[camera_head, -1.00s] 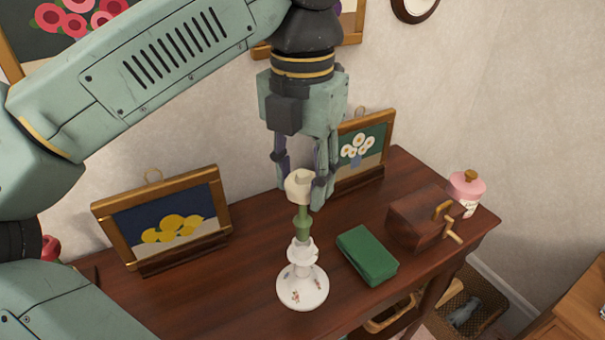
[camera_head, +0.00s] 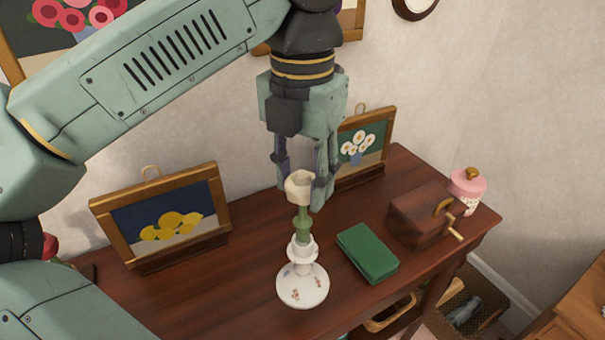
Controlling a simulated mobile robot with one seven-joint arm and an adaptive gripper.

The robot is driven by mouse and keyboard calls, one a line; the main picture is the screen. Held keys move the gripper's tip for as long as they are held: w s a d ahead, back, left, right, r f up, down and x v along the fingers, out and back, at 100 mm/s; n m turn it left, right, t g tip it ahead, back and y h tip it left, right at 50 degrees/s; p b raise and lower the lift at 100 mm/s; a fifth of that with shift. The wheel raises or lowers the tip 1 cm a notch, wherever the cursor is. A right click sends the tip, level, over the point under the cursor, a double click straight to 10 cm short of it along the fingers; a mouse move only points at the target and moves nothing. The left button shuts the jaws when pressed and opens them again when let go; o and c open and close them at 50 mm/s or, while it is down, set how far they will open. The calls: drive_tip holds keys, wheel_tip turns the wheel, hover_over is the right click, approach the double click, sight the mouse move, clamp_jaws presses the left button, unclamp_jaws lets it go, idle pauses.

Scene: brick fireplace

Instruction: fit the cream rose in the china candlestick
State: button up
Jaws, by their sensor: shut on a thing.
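The cream rose (camera_head: 300,187) has a cream head on a green stem (camera_head: 303,225). It is upright, with its head between the fingers of my gripper (camera_head: 303,190), which is shut on it. The white china candlestick (camera_head: 302,287), with small painted flowers on its round foot, stands on the wooden table below. The lower end of the stem meets the top of the candlestick; I cannot tell how deep it sits in the socket.
A green box or book (camera_head: 367,252) lies right of the candlestick. Beyond it are a wooden box with a crank (camera_head: 422,218) and a pink jar (camera_head: 467,187). A framed lemon picture (camera_head: 165,217) stands at left and a flower picture (camera_head: 362,150) behind my gripper. Bare tabletop (camera_head: 225,290) lies left of the candlestick.

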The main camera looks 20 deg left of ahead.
sight(302, 210)
drive_tip(key=shift+f+b, duration=0.95)
drive_tip(key=shift+f, duration=0.4)
drive_tip(key=o, duration=1)
